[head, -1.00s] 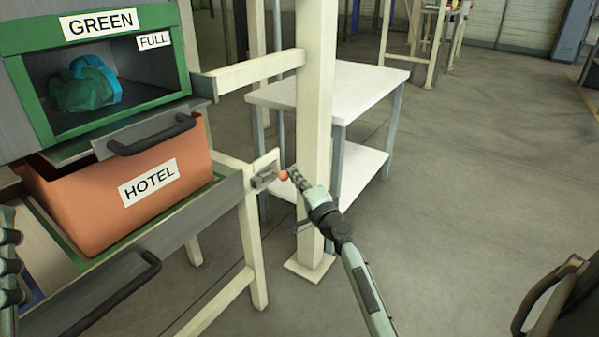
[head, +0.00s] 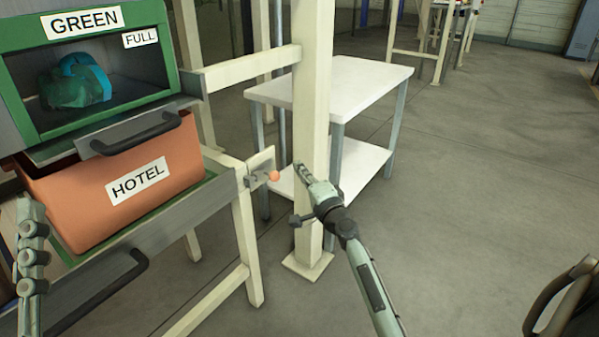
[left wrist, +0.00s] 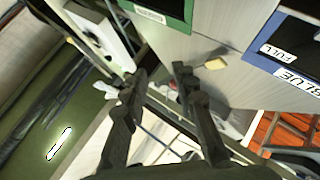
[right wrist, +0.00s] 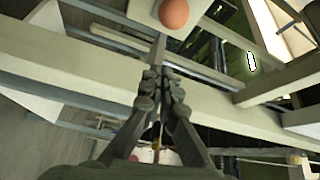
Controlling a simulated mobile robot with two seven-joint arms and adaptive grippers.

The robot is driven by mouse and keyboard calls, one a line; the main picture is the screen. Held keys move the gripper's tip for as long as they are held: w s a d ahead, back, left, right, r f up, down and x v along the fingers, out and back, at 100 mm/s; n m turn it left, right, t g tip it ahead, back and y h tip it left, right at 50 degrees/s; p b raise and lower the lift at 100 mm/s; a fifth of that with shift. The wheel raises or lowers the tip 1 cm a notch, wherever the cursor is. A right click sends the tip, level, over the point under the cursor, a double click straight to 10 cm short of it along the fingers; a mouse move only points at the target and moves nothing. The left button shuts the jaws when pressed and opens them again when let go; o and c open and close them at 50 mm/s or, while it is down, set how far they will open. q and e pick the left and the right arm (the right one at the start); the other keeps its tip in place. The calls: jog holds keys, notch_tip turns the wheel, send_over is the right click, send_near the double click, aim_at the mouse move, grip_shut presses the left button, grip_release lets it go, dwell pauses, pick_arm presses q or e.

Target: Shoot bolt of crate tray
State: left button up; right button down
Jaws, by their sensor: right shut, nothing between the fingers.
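The crate tray (head: 150,250) is a grey-fronted pull-out tray with a black handle, holding an orange crate (head: 100,200) labelled HOTEL. Its bolt (head: 258,179) sits on a cream plate at the tray's right end and has an orange ball knob (head: 273,176). The knob also shows large at the top of the right wrist view (right wrist: 173,13). My right gripper (head: 300,168) is shut and empty, just right of the knob and apart from it. My left gripper (left wrist: 157,75) is open and empty in the left wrist view; its edge shows at left in the head view.
A cream post (head: 312,130) stands right behind my right gripper. A white two-level table (head: 345,85) is behind the post. A green-framed bin (head: 180,60) marked GREEN and FULL sits above the crate. Open floor lies to the right.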

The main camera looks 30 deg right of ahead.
pick_arm(q)
jog(key=shift+s+a+r+t, duration=0.25)
jog(key=shift+a+r+t, duration=0.15)
jog(key=shift+a+r, duration=0.1)
pick_arm(e)
jog(key=s+a, duration=0.1)
jog(key=s, duration=0.7)
jog(key=shift+s+a+f, duration=0.25)
jog(key=shift+s+f, duration=0.1)
jog(key=shift+f, duration=0.05)
pick_arm(q)
jog(key=shift+f, duration=0.2)
